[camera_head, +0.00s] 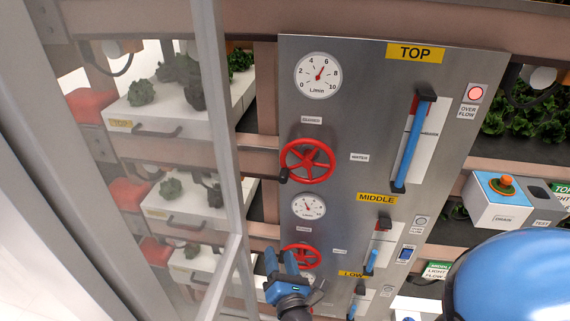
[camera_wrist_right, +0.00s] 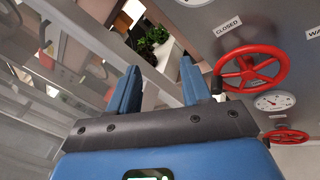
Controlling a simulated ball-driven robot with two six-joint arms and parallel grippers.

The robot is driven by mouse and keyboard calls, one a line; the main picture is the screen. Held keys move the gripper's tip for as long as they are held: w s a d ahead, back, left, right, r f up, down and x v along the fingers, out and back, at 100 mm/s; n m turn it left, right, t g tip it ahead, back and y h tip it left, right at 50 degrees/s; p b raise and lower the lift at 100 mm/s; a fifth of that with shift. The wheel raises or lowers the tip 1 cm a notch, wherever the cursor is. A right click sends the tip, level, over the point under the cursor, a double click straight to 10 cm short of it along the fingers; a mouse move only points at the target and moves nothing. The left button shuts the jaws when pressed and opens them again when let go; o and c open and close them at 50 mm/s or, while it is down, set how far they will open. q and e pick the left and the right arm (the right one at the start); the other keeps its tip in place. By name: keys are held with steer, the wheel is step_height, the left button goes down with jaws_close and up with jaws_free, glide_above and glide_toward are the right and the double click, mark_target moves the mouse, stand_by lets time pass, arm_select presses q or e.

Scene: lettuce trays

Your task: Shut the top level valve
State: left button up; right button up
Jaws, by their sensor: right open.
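The top valve is a red spoked handwheel (camera_head: 307,162) with a dark knob at its left, on the grey metal panel (camera_head: 345,115) below the TOP gauge (camera_head: 318,75). The gauge needle points near 6. My right gripper (camera_head: 281,262) is open and empty, low in the head view, below the top wheel and overlapping the middle wheel's (camera_head: 301,256) left side. In the right wrist view the open fingers (camera_wrist_right: 160,85) point at no wheel; a red wheel (camera_wrist_right: 250,68) under a CLOSED label is just to their right, apart from them. My left gripper is not in view.
A grey upright frame post (camera_head: 215,120) stands left of the panel, close to my gripper. White lettuce trays (camera_head: 150,115) sit on shelves behind it. A blue level tube (camera_head: 413,143) and a red-lit OVER FLOW lamp (camera_head: 475,93) are on the panel's right.

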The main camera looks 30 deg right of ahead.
step_height(320, 180, up, 8)
steer(key=w+n+t+h+p, duration=0.1)
steer(key=w+n+h, duration=0.1)
steer(key=n+h, duration=0.15)
steer(key=h+p, duration=0.1)
steer(key=h, duration=0.4)
glide_toward(284, 169)
steer(key=p+x, duration=0.3)
steer(key=x, duration=0.5)
steer(key=shift+w+d, duration=0.15)
steer(key=shift+d, duration=0.1)
steer(key=shift+w+d+r, duration=0.15)
steer(key=shift+w+d, duration=0.2)
steer(key=shift+w, duration=0.3)
jaws_close()
